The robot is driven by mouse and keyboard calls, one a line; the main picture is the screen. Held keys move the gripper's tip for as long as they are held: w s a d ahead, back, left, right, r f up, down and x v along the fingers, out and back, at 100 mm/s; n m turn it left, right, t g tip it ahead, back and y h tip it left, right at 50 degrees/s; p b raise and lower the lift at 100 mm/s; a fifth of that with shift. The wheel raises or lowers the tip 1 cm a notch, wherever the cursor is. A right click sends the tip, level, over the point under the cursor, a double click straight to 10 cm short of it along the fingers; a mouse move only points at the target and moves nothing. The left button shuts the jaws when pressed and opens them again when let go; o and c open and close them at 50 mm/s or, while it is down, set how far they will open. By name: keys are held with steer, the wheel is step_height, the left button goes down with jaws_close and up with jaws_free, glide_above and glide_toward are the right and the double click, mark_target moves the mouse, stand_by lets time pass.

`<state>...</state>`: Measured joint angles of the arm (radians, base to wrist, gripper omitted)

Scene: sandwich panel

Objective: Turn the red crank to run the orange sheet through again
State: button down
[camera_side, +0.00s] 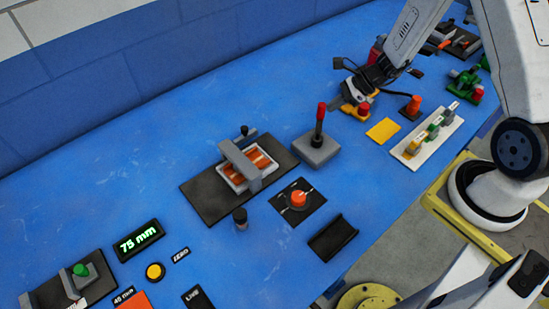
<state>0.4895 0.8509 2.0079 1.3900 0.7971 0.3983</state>
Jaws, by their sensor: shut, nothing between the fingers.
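My gripper (356,90) is at the upper right, pointing down and left, shut and empty. It is just above a yellow piece with a red knob (363,109); I cannot tell whether they touch. A red-handled lever (319,120) stands upright on a grey box, left of my gripper. A green device with a red end (477,94) stands at the far right. An orange plate (133,301), partly cut off, lies at the lower left. A flat yellow-orange sheet (383,131) lies below my gripper. I cannot tell which is the task's sheet.
A grey frame (238,165) over a tray with orange-brown strips stands mid-bench. An orange dial (299,199), a black holder (332,238) and a white strip with coloured blocks (407,152) are nearby. A display (139,240) reads 75 mm. The blue bench (110,180) is clear at left.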

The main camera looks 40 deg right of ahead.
steer(key=shift+w, duration=0.15)
steer(key=shift+w+a+n+g+y, duration=0.3)
steer(key=shift+w+n+g, duration=0.2)
steer(key=shift+n, duration=0.2)
steer(key=shift+w+a+n+g+y, duration=0.25)
steer(key=shift+w+n+g, duration=0.25)
steer(key=shift+n, duration=0.2)
steer(key=n+g, duration=0.1)
steer(key=w+a+n+g, duration=0.1)
steer(key=shift+w+a+n+y, duration=0.15)
steer(key=shift+w+n+y, duration=0.1)
steer(key=shift+w+n, duration=0.05)
steer(key=shift+w+a+n+g, duration=0.4)
steer(key=shift+a+n+g, duration=0.2)
steer(key=shift+n, duration=0.2)
steer(key=shift+w+a+n+g, duration=0.3)
steer(key=shift+a+n+g, duration=0.3)
steer(key=shift+n, duration=0.2)
steer(key=shift+w+a+n+g, duration=0.25)
steer(key=shift+a+n+g, duration=0.3)
steer(key=shift+n, duration=0.25)
steer(key=shift+d, duration=0.1)
steer(key=shift+d, duration=0.15)
